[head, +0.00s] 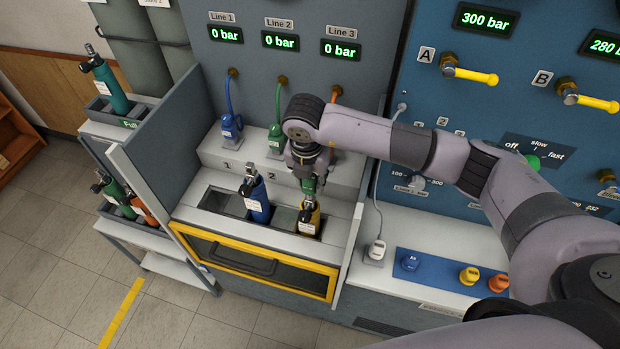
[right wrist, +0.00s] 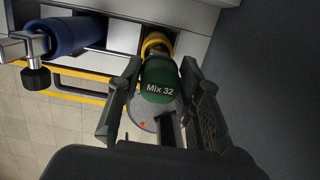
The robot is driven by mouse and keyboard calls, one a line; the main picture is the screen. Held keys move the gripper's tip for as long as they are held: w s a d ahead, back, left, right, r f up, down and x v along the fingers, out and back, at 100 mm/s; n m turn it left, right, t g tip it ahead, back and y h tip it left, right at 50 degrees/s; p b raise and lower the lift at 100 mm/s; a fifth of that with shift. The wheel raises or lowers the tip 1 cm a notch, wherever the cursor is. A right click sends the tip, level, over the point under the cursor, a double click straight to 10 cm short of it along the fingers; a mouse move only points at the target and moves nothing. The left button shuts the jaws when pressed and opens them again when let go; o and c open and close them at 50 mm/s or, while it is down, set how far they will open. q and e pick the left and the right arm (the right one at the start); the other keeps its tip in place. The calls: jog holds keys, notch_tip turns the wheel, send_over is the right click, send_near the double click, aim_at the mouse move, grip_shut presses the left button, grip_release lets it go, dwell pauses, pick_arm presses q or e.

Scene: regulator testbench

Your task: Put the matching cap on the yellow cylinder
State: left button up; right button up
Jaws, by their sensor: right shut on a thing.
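The yellow cylinder (head: 309,220) stands in the right part of the tray below the lines, with a white label and a dark valve top. My right gripper (head: 310,180) is right above it, pointing down, and is shut on a green cap (head: 309,187). In the right wrist view the green cap (right wrist: 161,84) reads "Mix 32" and sits between both fingers. A yellow ring of the cylinder (right wrist: 157,43) shows just beyond it. I cannot tell whether cap and cylinder touch. A yellow cap (head: 469,275) stands on the blue strip at the right. My left gripper is not in view.
A blue cylinder (head: 257,200) stands left of the yellow one, also in the tray. Blue (head: 410,262) and orange (head: 498,283) caps stand on the blue strip (head: 440,269). Blue (head: 231,126) and green (head: 275,138) hose connectors rest on the step behind.

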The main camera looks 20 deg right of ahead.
jog(key=shift+f+b, duration=1.65)
jog(key=shift+f, duration=0.15)
dwell(0.4)
jog(key=o, duration=1.2)
jog(key=shift+r, duration=0.2)
jog(key=r, duration=0.4)
jog(key=s+r, duration=0.1)
jog(key=r, duration=0.2)
jog(key=a+r, duration=0.1)
jog(key=r, duration=0.3)
jog(key=shift+s+r, duration=0.25)
jog(key=shift+r, duration=0.05)
